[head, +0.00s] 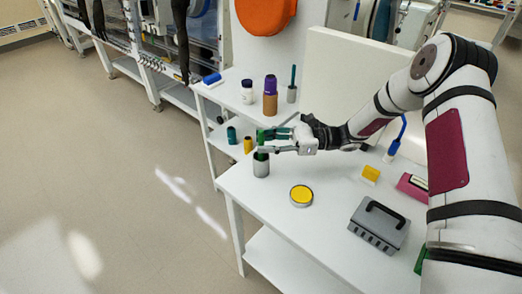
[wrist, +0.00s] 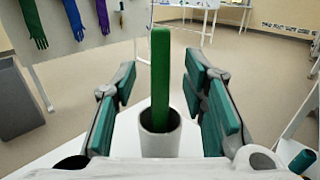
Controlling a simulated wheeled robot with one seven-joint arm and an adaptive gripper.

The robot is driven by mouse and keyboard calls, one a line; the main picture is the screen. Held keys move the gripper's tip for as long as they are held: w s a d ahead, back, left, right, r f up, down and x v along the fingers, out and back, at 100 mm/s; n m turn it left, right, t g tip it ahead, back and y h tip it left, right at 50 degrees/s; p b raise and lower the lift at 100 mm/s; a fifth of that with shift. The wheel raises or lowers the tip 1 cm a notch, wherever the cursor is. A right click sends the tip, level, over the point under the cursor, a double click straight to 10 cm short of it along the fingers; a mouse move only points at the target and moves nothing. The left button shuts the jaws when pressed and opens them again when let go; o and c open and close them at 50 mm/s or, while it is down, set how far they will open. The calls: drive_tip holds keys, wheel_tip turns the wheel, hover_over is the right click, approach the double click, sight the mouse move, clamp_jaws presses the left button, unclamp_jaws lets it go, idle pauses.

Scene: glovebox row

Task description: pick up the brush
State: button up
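A green upright handle (wrist: 160,80), likely the brush, stands in a grey cup (wrist: 160,135); its lower end is hidden inside. In the head view the grey cup (head: 261,167) is at the front table's left corner, with the green handle (head: 260,137) above it. My gripper (wrist: 165,110) is open, with one teal-padded finger on each side of the handle and visible gaps between. In the head view my gripper (head: 268,142) is level with the handle, just above the cup.
A yellow-topped round tin (head: 301,195), a grey handled box (head: 379,226), a yellow block (head: 371,173) and a blue-handled tool (head: 397,138) are on the white table (head: 270,210).

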drive_tip(key=shift+s+a, duration=0.1)
drive_tip(key=shift+a, duration=0.65)
clamp_jaws()
